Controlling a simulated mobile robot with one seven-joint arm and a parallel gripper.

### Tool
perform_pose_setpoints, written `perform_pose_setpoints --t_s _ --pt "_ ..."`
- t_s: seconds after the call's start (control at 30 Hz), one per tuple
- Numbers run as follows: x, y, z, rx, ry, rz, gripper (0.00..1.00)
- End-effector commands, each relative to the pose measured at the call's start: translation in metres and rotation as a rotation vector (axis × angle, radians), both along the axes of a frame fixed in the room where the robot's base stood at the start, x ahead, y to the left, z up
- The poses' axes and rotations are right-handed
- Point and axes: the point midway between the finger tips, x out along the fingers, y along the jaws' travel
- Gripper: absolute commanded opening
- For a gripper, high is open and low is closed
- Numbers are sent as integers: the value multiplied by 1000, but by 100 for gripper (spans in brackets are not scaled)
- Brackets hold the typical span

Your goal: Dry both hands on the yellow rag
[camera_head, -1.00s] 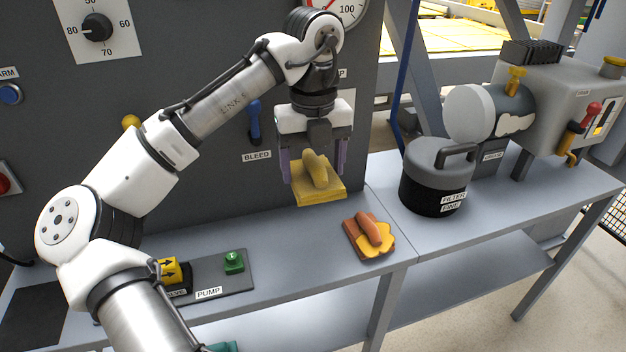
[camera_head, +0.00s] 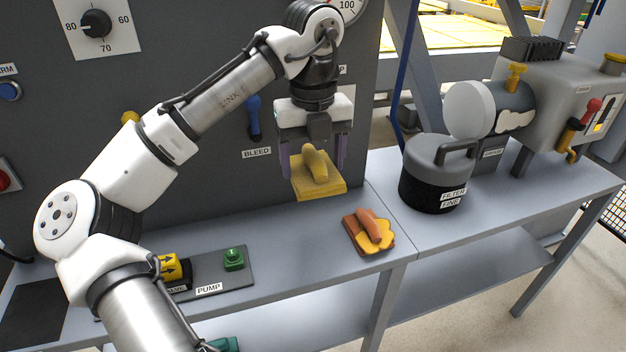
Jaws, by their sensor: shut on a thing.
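My gripper (camera_head: 313,165) is shut on the yellow rag (camera_head: 318,187), a flat yellow piece with a raised lump on top. It holds the rag above the grey bench, in front of the dark panel. A second cloth (camera_head: 369,232), orange-brown with a yellow patch and a raised orange lump, lies on the bench to the right and below my gripper. No hands show in this view.
The black and grey filter canister (camera_head: 437,172) stands on the bench at right, with a grey machine (camera_head: 550,95) behind it. The pump plate with a green button (camera_head: 233,259) lies at left. The blue bleed lever (camera_head: 254,118) is on the panel (camera_head: 200,180) behind my arm. Bench between is clear.

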Motion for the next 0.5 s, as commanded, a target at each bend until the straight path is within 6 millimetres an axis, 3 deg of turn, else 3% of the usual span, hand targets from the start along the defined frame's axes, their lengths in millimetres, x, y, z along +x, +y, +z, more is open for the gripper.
perform_pose_setpoints --t_s 0.17,0.5 --pt "0 0 -19 -3 3 -1 61" --pt "-1 -1 -109 -4 5 -2 61"
